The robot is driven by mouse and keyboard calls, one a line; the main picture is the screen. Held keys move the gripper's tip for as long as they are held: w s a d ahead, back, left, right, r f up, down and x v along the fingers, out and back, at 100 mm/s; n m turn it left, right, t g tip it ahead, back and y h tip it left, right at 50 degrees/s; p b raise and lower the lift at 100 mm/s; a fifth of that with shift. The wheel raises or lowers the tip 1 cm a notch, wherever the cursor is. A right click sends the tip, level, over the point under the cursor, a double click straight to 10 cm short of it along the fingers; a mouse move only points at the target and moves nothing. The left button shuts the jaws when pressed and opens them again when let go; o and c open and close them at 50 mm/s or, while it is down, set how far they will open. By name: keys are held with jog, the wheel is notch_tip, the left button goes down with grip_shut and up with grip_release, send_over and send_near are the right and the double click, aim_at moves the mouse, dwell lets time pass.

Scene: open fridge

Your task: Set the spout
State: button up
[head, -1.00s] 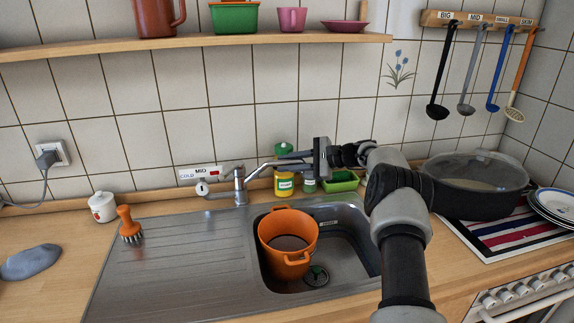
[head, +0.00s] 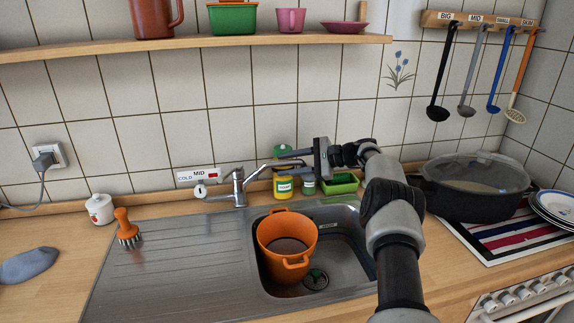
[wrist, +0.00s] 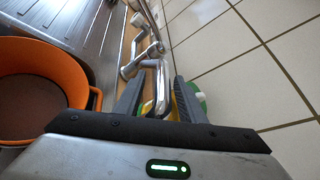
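The chrome faucet (head: 239,187) stands at the back edge of the sink, left of the basin. Its spout (head: 256,173) points right and rises slightly towards my gripper (head: 283,159). In the wrist view the bent spout end (wrist: 157,82) lies between the two dark fingers of my gripper (wrist: 158,100). The fingers are apart, one on each side of the spout; I cannot tell whether either touches it. A wall label strip (head: 197,174) behind the faucet reads COLD and MID, with a red mark at its right.
An orange pot (head: 286,262) stands in the basin (head: 340,260), below the spout. A yellow bottle (head: 283,188) and a green tray (head: 341,184) stand behind the sink near my gripper. A lidded black pot (head: 475,187) is at right. The drainboard (head: 165,265) is mostly clear.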

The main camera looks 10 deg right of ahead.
jog(key=v, duration=1.7)
jog(key=shift+d, duration=0.2)
